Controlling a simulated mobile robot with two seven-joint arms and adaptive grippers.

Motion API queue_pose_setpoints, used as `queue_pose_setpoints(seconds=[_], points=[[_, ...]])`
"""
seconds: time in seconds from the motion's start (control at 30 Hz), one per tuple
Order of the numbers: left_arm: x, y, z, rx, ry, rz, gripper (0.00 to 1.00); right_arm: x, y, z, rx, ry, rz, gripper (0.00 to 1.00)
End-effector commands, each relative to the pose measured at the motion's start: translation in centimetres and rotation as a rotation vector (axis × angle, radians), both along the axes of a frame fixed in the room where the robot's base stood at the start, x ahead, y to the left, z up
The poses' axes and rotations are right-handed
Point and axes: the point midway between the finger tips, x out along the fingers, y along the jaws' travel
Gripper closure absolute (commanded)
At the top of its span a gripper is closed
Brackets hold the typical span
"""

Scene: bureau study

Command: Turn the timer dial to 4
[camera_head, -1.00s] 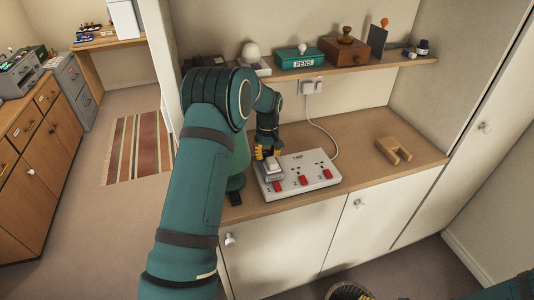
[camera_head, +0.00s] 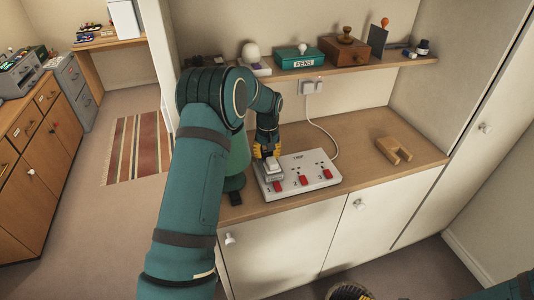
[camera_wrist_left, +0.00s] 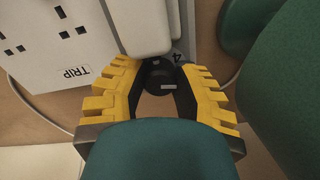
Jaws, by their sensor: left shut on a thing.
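A grey timer block (camera_head: 272,174) is plugged into the left end of a white socket strip (camera_head: 312,183) on the wooden counter. My left gripper (camera_head: 266,152) comes down on it from above. The other dial marks are hidden, so I cannot read the full setting. My right gripper is out of view.
A wooden bracket-like piece (camera_head: 394,150) lies on the counter's right. A shelf above holds a green PENS box (camera_head: 298,58) and a brown box (camera_head: 343,50). A white cord (camera_head: 327,135) runs from the wall outlet (camera_head: 312,86) to the strip. The counter's middle is free.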

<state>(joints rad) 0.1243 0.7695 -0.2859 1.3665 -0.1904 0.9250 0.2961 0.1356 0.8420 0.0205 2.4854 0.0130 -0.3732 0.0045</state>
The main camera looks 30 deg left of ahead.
Motion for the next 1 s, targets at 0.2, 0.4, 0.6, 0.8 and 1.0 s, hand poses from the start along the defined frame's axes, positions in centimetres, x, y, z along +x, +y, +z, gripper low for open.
queue_pose_setpoints(seconds=[0.2,0.4,0.6,0.8,1.0], points=[[-0.1,0.0,-0.1,0.000,0.002,0.001,0.38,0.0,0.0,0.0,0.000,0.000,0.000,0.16],[0.0,0.0,0.0,0.000,0.001,0.001,0.38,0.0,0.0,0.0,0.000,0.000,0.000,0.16],[0.1,0.0,1.4,0.001,-0.003,0.001,0.38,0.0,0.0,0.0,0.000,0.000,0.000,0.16],[0.1,-0.1,5.4,0.001,-0.003,0.001,0.38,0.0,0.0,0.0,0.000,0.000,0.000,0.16],[0.1,-0.1,9.1,0.001,-0.002,0.001,0.38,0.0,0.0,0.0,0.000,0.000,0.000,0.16]])
